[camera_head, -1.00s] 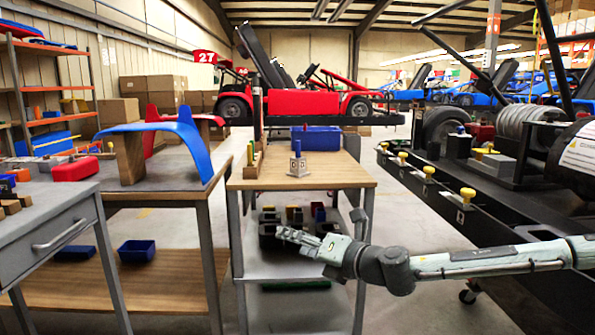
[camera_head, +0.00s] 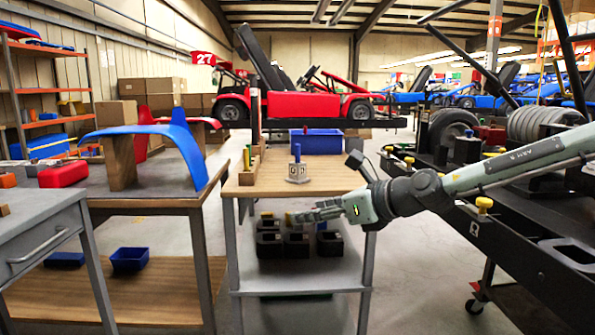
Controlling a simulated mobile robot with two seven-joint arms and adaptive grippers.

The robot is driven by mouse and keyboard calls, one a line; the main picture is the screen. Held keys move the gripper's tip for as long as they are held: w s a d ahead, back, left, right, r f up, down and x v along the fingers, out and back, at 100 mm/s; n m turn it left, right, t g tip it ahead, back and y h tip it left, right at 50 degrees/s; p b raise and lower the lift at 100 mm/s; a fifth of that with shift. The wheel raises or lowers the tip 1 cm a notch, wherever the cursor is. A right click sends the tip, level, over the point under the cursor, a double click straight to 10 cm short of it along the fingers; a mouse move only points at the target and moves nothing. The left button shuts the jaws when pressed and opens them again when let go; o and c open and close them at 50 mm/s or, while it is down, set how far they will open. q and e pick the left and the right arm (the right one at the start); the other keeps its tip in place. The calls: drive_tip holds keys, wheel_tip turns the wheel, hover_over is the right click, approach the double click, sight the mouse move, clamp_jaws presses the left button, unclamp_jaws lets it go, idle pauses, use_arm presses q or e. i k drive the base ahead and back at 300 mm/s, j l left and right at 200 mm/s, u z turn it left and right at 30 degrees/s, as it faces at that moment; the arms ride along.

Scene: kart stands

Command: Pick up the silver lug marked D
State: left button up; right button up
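A small silver block with dark letter marks and a blue pin standing up from it, seemingly the lug (camera_head: 298,173), sits on the wooden top of the narrow middle table (camera_head: 340,178). The letter is too small to read surely. My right gripper (camera_head: 300,216) comes in from the right and points left, lower in the picture than the lug and apart from it, by the table's front edge. Nothing shows in its fingers, but their spread is unclear. My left gripper is not in view.
A blue bin (camera_head: 316,142) stands behind the lug, and a wooden rack (camera_head: 250,170) is along the table's left edge. Black holders (camera_head: 297,245) stand on the shelf below. A dark kart stand (camera_head: 500,235) is at right. The tabletop around the lug is mostly clear.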

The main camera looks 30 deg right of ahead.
sight(296, 172)
drive_tip(key=i+l, duration=1.05)
